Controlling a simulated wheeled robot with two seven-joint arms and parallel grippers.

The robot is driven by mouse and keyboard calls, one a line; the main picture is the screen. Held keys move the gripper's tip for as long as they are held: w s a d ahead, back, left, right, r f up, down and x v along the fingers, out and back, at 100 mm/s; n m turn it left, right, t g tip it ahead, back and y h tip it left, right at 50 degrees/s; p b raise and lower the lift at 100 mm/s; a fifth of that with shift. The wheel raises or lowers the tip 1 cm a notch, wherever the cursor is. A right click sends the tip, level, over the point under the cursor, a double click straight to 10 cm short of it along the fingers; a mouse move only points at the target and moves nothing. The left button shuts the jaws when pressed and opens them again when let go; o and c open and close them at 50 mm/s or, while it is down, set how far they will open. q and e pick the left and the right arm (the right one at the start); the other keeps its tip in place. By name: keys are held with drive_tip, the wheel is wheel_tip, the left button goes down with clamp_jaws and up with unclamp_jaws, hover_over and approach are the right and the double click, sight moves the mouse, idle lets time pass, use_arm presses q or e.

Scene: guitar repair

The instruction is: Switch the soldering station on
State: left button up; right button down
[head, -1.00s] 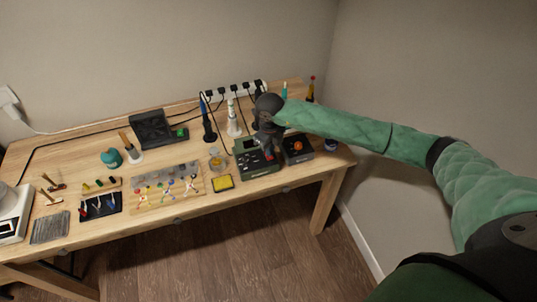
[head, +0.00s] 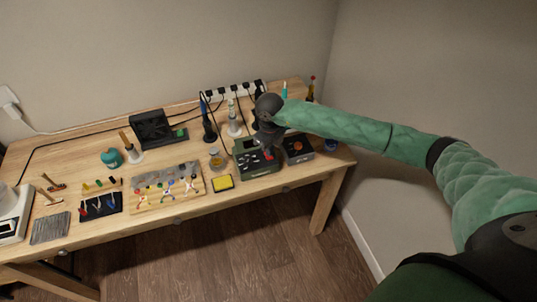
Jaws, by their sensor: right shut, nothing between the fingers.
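The soldering station is a dark green-and-black box (head: 246,161) on the right part of the wooden bench, with a sloped front panel and a red part at its right front. My right gripper (head: 268,152) points down over the right part of this box, close above or touching its panel; I cannot tell which. It is shut and holds nothing. The gripper hides part of the box's top and panel. I cannot make out the switch's position. My left gripper is not in view.
A second dark box with an orange dial (head: 297,148) stands just right of the station. A yellow sponge (head: 222,183) lies to its left front. A power strip (head: 232,90) and upright iron holders stand behind. A parts board (head: 168,203) lies further left.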

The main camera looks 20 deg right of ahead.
drive_tip(key=shift+f+b, duration=0.8)
drive_tip(key=shift+f, duration=0.2)
idle(1.0)
drive_tip(key=shift+r, duration=0.15)
drive_tip(key=shift+r+p, duration=0.8)
drive_tip(key=shift+r, duration=2.6)
